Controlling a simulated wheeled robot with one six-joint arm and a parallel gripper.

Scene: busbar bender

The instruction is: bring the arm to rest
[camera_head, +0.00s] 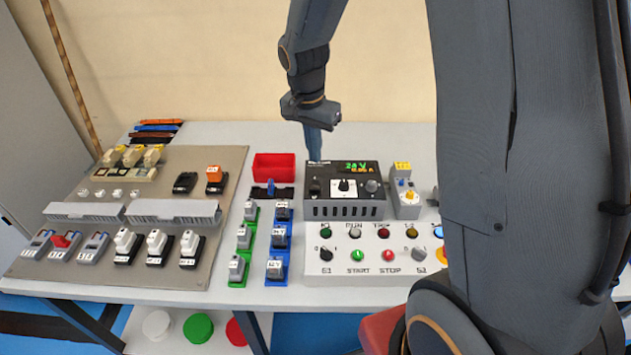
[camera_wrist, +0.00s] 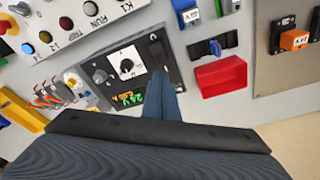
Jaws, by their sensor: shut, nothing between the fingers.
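My gripper (camera_head: 314,150) points down over the back of the table, its blue-grey fingers together and empty. In the head view its tip is at the rear left corner of the black power supply (camera_head: 345,206), which shows green and orange digits. In the wrist view the closed fingers (camera_wrist: 163,95) lie in front of the power supply (camera_wrist: 120,66) and hide part of it. Whether they touch it, I cannot tell. My arm comes down from the top of the head view, and a large part of it covers the right side.
The red bin (camera_head: 274,167) stands just left of the gripper. A grey board (camera_head: 100,220) with switches and sockets fills the left. The white button panel (camera_head: 372,266) is in front of the power supply. Green and blue strips (camera_head: 278,253) hold modules.

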